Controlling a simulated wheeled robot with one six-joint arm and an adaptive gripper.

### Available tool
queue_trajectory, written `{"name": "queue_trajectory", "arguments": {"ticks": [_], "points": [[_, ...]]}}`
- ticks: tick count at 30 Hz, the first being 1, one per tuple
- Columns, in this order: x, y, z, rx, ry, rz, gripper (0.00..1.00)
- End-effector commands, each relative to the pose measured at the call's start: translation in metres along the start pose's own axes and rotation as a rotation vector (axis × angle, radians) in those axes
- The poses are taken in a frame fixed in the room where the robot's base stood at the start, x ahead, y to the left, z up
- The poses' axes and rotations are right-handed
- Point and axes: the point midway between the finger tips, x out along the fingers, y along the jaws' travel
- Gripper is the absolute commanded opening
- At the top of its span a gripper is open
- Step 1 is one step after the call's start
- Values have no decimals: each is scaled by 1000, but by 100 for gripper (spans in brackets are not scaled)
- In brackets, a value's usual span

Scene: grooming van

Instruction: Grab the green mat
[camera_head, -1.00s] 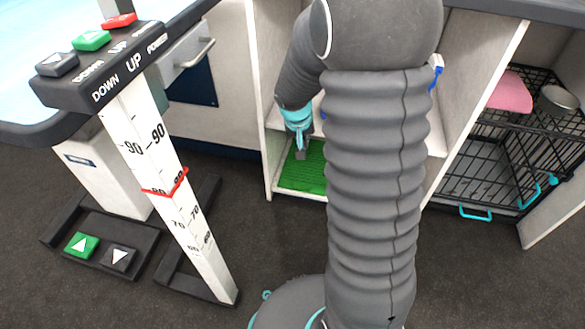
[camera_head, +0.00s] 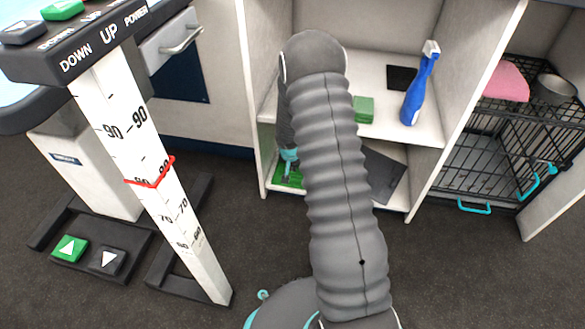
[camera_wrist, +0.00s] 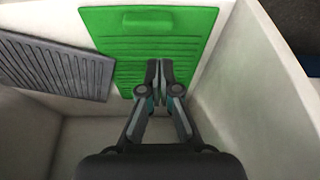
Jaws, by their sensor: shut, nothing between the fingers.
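The green mat (camera_wrist: 175,40) is a flat ribbed panel with a raised bar near its far end. In the wrist view it lies in the lower shelf compartment, close to the right side wall. In the head view only part of the green mat (camera_head: 289,178) shows, the rest hidden by my arm. My gripper (camera_wrist: 158,68) is shut and empty, its fingertips over the near half of the mat in the picture. I cannot tell whether the tips touch it. In the head view my gripper (camera_head: 289,158) is mostly hidden inside the lower compartment.
A dark grey ribbed mat (camera_wrist: 50,68) lies left of the green one. The upper shelf holds a blue spray bottle (camera_head: 420,85), a green block (camera_head: 363,109) and a black pad (camera_head: 401,78). A wire crate (camera_head: 490,150) stands right. The grooming table's column (camera_head: 150,165) stands left.

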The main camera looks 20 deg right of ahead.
Motion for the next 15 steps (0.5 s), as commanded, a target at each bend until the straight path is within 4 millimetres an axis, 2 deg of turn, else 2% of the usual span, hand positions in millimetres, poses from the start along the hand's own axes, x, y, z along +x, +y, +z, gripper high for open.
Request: {"name": "queue_trajectory", "arguments": {"ticks": [1, 6, 15], "points": [[12, 0, 2, -2, -2, 1, 0], [42, 0, 2, -2, -2, 1, 0], [73, 0, 1, -2, -1, 1, 0]]}}
